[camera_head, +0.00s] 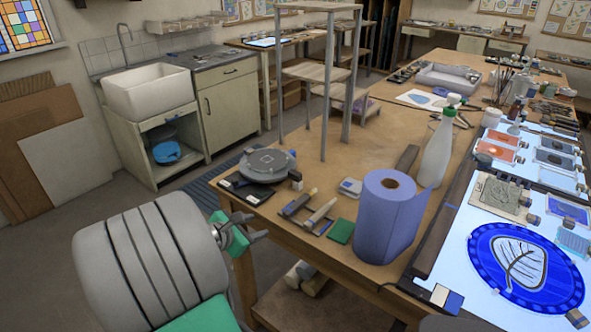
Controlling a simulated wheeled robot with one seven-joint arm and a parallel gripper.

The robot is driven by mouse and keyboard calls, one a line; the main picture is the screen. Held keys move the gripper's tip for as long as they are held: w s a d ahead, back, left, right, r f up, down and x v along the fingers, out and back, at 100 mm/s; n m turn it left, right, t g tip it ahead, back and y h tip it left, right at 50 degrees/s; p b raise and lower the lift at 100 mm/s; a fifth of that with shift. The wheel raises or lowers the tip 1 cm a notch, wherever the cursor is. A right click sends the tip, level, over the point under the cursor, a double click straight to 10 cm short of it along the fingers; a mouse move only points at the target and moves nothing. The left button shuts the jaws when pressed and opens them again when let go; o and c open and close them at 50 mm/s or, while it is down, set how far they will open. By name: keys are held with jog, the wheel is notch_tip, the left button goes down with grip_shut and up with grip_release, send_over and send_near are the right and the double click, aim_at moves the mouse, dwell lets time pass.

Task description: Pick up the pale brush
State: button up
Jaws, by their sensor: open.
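A pale, stick-like thing that looks like the pale brush (321,214) lies near the front edge of the wooden table (330,168), beside a darker tool with a pale tip (299,202). Both seem to lie on a small dark and blue rest. Its bristles are too small to make out. My gripper (258,227) is open and empty at the table's front left corner, to the left of the pale brush and apart from it.
A blue paper roll (386,218) and a white spray bottle (437,148) stand to the right of the brush. A green block (341,232) lies close by. A round grey turntable (267,163) is behind left. A lit panel with a blue leaf plate (480,258) is at right.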

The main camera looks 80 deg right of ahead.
aim_at(298, 203)
jog(key=s+d+r+n, duration=0.1)
jog(key=s, duration=0.1)
jog(key=s+d+r+n+g+p, duration=0.1)
jog(key=s+d+r, duration=0.1)
jog(key=s+d+r+n+g+h, duration=0.1)
jog(key=s, duration=0.1)
jog(key=shift+s+d+r, duration=0.15)
jog(key=shift+s+r, duration=0.2)
jog(key=shift+r, duration=0.05)
jog(key=p+x, duration=0.1)
jog(key=x, duration=0.6)
jog(key=shift+s, duration=0.1)
grip_shut()
